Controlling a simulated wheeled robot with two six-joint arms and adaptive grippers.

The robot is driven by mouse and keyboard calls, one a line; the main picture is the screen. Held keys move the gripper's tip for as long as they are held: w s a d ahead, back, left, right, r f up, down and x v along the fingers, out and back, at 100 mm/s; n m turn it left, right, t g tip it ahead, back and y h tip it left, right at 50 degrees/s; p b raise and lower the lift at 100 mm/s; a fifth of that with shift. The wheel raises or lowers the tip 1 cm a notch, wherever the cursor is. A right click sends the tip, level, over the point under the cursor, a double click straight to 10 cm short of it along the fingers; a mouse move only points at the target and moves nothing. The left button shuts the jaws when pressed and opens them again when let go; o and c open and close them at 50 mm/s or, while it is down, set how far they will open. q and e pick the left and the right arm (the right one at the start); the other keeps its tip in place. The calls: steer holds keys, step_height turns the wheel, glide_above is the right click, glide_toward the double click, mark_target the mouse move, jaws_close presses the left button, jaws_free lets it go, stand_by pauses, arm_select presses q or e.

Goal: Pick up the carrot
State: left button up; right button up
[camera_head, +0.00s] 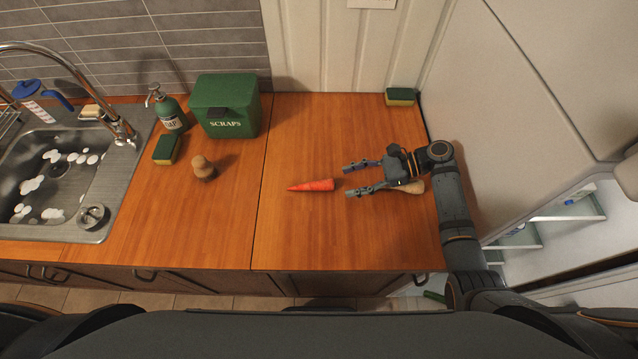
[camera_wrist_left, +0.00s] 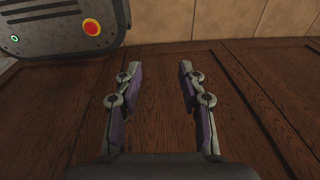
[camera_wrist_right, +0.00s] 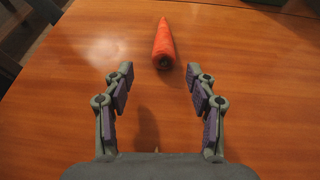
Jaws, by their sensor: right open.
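The orange carrot (camera_head: 312,186) lies on the wooden counter in the head view, its tip pointing left and its thick end towards my right gripper. My right gripper (camera_head: 348,179) is open and empty, just to the right of the carrot, with its fingers pointing at it. In the right wrist view the carrot (camera_wrist_right: 163,45) lies ahead of the open fingertips (camera_wrist_right: 160,75), roughly centred between them and apart from them. My left gripper (camera_wrist_left: 160,72) is open and empty in the left wrist view, in front of dark wooden panels; it is not in the head view.
A pale root-like item (camera_head: 412,187) lies under my right gripper. A green scraps bin (camera_head: 225,107), soap bottle (camera_head: 168,110), sponge (camera_head: 167,149) and wooden-handled brush (camera_head: 203,168) stand left, near the sink (camera_head: 110,190). Another sponge (camera_head: 401,97) is at the back right. Counter around the carrot is clear.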

mark_target(335, 187)
steer(key=x, duration=0.1)
steer(key=p+x, duration=0.1)
steer(key=x, duration=0.3)
steer(key=shift+w+r+p, duration=0.1)
steer(key=shift+w+p, duration=0.2)
steer(key=shift+p, duration=0.05)
steer(key=shift+s+a, duration=0.1)
steer(key=shift+a, duration=0.15)
steer(key=shift+d, duration=0.1)
jaws_close()
